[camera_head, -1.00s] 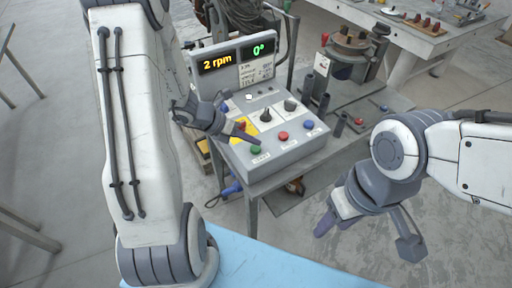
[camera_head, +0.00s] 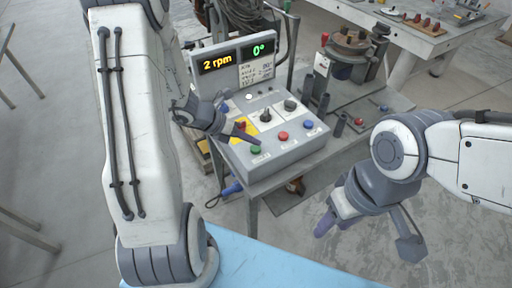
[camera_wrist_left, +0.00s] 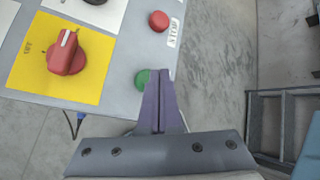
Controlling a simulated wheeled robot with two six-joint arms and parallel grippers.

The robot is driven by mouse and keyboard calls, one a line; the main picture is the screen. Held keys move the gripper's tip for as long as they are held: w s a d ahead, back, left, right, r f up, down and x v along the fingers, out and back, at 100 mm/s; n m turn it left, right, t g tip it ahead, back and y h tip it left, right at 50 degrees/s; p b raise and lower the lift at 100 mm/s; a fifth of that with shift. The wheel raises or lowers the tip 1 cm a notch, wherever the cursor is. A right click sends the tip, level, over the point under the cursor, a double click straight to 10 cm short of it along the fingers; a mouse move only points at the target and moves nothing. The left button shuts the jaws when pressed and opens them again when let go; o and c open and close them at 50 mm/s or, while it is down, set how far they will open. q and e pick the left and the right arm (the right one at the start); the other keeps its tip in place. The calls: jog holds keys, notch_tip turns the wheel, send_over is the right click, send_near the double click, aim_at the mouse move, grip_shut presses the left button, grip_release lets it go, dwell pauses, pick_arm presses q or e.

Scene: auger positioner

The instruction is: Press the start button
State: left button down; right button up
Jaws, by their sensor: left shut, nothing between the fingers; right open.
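The green button (camera_head: 256,150) is at the front left of the grey control box (camera_head: 285,154). My left gripper (camera_head: 254,139) is shut and empty, with its fingertips close above and behind the green button. In the left wrist view, the shut fingertips (camera_wrist_left: 160,74) overlap the right side of the green button (camera_wrist_left: 142,79). I cannot tell whether they touch it. The red button (camera_wrist_left: 158,21) beside it has a STOP label. My right gripper (camera_head: 334,224) is open and empty, low to the right of the box.
A red knob on a yellow plate (camera_wrist_left: 25,75), a black knob (camera_head: 266,115) and a blue button (camera_head: 308,124) share the panel. The display (camera_head: 236,58) reads 2 rpm and 0°. A machine with a round top (camera_head: 350,42) stands behind.

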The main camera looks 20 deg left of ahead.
aim_at(252, 149)
pick_arm(q)
jog(key=shift+f+b, duration=0.3)
jog(key=shift+f, duration=0.15)
jog(key=shift+f+b, duration=0.45)
jog(key=shift+f, duration=0.05)
dwell(0.7)
jog(key=shift+r, duration=0.15)
jog(key=shift+r+p, duration=0.8)
jog(key=shift+p, duration=0.15)
notch_tip(252, 149, up, 5)
jog(key=p, duration=0.5)
jog(key=shift+r, duration=0.1)
